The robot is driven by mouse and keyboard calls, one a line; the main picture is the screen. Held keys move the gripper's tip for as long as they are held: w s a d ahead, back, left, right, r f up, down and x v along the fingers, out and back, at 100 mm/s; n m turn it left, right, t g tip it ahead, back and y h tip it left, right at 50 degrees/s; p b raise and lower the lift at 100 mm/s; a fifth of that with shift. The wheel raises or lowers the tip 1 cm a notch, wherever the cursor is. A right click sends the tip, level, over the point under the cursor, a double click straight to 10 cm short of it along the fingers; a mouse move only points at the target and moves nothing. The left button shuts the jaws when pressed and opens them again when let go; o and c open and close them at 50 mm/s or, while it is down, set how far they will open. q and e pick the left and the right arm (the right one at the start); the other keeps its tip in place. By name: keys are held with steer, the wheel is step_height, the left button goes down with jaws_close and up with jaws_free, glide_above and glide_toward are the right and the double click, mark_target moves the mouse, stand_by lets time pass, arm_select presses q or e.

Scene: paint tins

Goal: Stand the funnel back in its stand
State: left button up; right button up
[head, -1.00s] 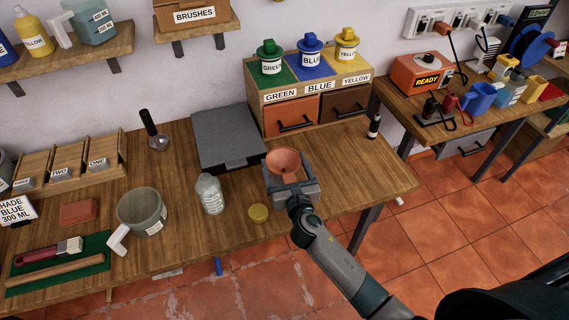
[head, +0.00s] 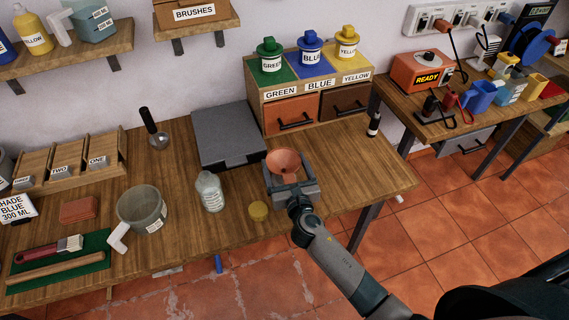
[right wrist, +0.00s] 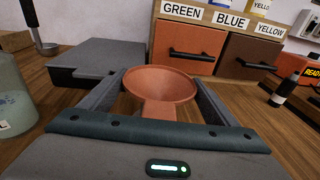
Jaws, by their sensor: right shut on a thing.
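The orange-brown funnel (head: 284,161) is upright, wide mouth up, between the fingers of my right gripper (head: 291,184). The right gripper is shut on it over the right part of the workbench. In the right wrist view the funnel (right wrist: 160,86) sits between the two fingers with its narrow part toward the camera. Its lower end is hidden by the gripper, so I cannot tell whether it touches anything below. I cannot make out a funnel stand in either view. My left gripper is not in view.
A grey flat case (head: 228,137) lies behind and left of the gripper. The drawer unit (head: 318,103) is behind. A small dark bottle (head: 374,125) is at the back right. Bench (head: 360,178) right of the gripper is clear.

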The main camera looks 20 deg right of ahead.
steer(key=shift+f, duration=0.15)
steer(key=o, duration=0.9)
steer(key=shift+f, duration=0.1)
steer(key=shift+s, duration=0.15)
steer(key=shift+s+a+r+b, duration=0.25)
steer(key=shift+s+b, duration=0.35)
steer(key=shift+s, duration=2.25)
steer(key=shift+s+a+r+b, duration=0.1)
steer(key=shift+s+r+b, duration=0.4)
steer(key=shift+s, duration=2.3)
steer(key=shift+s+a+r+b, duration=0.2)
steer(key=shift+s+b, duration=0.45)
steer(key=shift+s, duration=2.2)
